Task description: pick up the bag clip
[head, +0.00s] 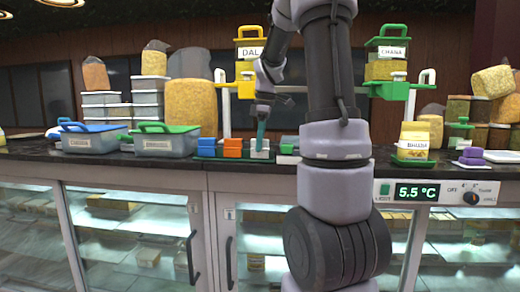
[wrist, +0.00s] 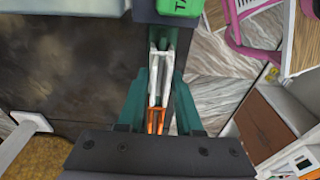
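My gripper (head: 261,140) has teal fingers and points down at the counter's front row. In the head view its tips are at a small white item (head: 259,154), right of an orange item and a blue item. In the wrist view my gripper (wrist: 162,75) has its two fingers apart, with a narrow pale clip-like piece (wrist: 157,75) between them. An orange piece (wrist: 155,121) shows below it, nearer the wrist. This looks like the bag clip, but I cannot tell whether the fingers press on it. The clip's lower part is hidden.
A blue-lidded tub (head: 90,142) and a green-lidded tub (head: 165,145) stand to the left. The orange item (head: 233,147) and blue item (head: 206,147) sit close beside the gripper.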

